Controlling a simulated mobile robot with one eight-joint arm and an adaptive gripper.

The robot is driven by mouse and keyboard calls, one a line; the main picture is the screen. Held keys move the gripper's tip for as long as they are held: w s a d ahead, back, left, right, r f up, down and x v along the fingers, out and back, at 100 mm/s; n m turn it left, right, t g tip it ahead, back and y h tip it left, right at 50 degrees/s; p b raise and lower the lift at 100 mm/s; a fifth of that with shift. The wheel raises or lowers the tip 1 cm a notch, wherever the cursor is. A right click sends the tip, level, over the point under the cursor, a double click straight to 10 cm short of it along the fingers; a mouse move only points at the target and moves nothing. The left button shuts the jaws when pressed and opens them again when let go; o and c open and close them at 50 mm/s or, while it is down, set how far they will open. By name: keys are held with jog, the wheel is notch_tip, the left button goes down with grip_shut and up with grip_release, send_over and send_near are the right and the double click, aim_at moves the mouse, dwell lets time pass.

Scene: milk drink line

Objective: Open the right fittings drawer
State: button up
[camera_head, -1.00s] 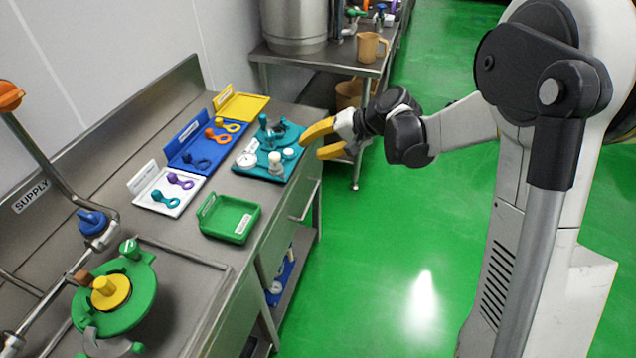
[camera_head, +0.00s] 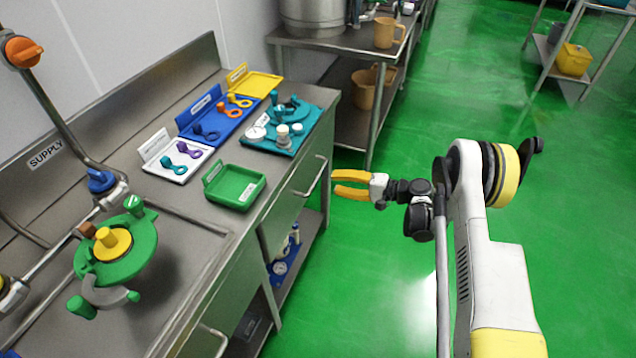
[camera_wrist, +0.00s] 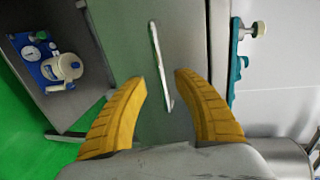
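The right fittings drawer (camera_head: 291,212) is a steel front under the far end of the counter, and it looks shut. Its bar handle (camera_head: 311,177) runs along the upper part of the front. My gripper (camera_head: 336,184) has yellow fingers and is open, pointing at the handle from the aisle side. In the wrist view the handle (camera_wrist: 160,68) stands between and beyond the two open fingertips of my gripper (camera_wrist: 160,78). The fingers look apart from the handle; the exact gap is hard to tell.
Above the drawer, a teal tray (camera_head: 306,131) with fittings and a green tray (camera_head: 236,187) sit on the counter. An open shelf below holds a blue tray with a gauge (camera_wrist: 46,58). Another drawer handle (camera_head: 213,341) is nearer. The green floor (camera_head: 385,270) is clear.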

aim_at(316, 178)
jog(key=b+x, duration=0.2)
jog(key=x, duration=0.6)
grip_shut()
